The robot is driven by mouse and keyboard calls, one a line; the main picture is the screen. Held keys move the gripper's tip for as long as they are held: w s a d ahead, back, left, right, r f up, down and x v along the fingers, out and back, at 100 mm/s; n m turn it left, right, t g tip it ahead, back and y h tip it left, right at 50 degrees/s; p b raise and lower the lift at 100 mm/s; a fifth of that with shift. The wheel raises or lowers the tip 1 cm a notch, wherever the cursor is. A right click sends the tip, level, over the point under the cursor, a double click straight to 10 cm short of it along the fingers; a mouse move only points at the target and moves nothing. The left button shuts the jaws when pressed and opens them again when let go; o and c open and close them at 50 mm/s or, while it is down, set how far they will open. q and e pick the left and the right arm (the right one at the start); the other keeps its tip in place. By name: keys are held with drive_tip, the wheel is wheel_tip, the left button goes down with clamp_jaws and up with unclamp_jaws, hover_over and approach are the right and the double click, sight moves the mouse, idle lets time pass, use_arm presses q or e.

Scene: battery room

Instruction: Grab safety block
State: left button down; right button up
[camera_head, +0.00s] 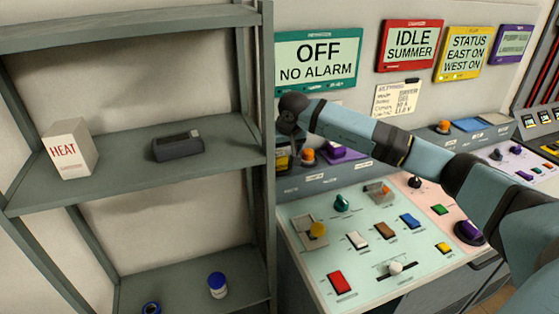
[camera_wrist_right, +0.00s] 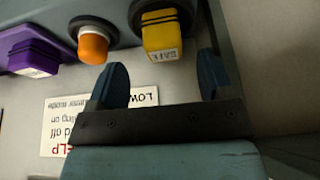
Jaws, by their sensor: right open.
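A yellow block (camera_wrist_right: 162,36) with a label that seems to read SAFE sits on a round dark mount in the right wrist view. It appears to be the safety block. In the head view a small yellow part (camera_head: 282,162) shows at the panel's left end, partly covered by my right arm. My right gripper (camera_wrist_right: 161,78) is open and empty. Its two dark fingers point toward the block, which lies beyond the fingertips and roughly between them. In the head view the right gripper (camera_head: 292,118) is mostly hidden at the arm's end. My left gripper is out of view.
An orange knob (camera_wrist_right: 93,46) and a purple block (camera_wrist_right: 33,57) are beside the yellow block. A console (camera_head: 310,272) with several controls lies below my arm.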

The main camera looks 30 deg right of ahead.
sight(281, 156)
drive_tip(key=x, duration=0.4)
drive_tip(key=shift+w+f+p, duration=0.25)
drive_tip(key=shift+f+p, duration=0.1)
drive_tip(key=shift+p, duration=0.05)
drive_tip(key=shift+s+a, duration=0.1)
drive_tip(key=c, duration=1)
drive_tip(key=shift+r, duration=0.1)
